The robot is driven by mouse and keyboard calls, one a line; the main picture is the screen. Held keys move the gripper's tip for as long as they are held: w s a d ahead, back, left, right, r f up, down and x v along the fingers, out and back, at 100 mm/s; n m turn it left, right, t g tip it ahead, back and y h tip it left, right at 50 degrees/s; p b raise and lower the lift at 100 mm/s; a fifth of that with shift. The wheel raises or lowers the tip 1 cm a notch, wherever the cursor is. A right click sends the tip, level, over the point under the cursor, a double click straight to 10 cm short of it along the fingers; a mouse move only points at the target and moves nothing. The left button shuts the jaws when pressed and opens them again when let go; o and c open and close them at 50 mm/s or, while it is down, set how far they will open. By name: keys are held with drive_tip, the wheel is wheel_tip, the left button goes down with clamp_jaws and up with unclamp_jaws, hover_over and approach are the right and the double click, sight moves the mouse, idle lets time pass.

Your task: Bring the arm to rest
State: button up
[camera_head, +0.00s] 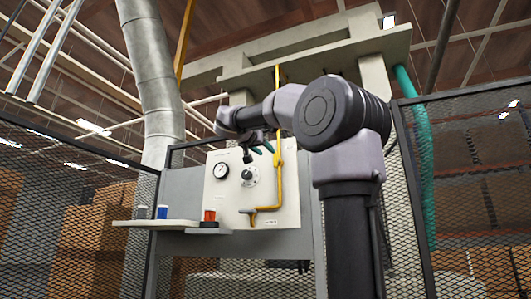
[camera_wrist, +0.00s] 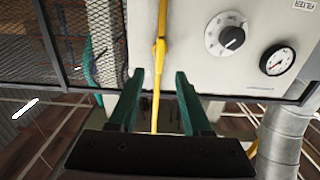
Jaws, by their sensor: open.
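My gripper (camera_head: 263,148) is raised in front of the upper part of a white panel (camera_head: 222,200), with my arm bent in front of it at the right. In the wrist view my gripper (camera_wrist: 159,75) shows two green fingers spread apart with nothing held. A yellow pipe (camera_wrist: 161,50) shows in the gap between them; I cannot tell how far beyond the fingertips it is. The wrist picture is turned over, with the panel at the top.
The panel carries a gauge (camera_head: 222,170), a dark knob (camera_head: 248,174) and a yellow pipe (camera_head: 277,190). A shelf (camera_head: 170,223) at left holds blue and orange-red items (camera_head: 209,215). Mesh fencing (camera_head: 75,195) stands on both sides. A grey duct (camera_head: 153,70) rises behind.

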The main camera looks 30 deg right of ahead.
idle(0.3)
drive_tip(key=s+a+f+n+g+y, duration=0.1)
drive_tip(key=s+a+f+y, duration=0.4)
drive_tip(key=f, duration=1)
drive_tip(key=s+a+f+n+g+y, duration=0.1)
drive_tip(key=s+a+f+n+y, duration=0.2)
drive_tip(key=f, duration=1.2)
drive_tip(key=s+a+f+n+g+y, duration=0.2)
drive_tip(key=s+a+f+y, duration=0.6)
drive_tip(key=s+f, duration=0.4)
wheel_tip(320, 180, down, 3)
drive_tip(key=shift+s+a+f+n, duration=0.1)
drive_tip(key=shift+s+a+n, duration=0.2)
drive_tip(key=shift+a, duration=0.15)
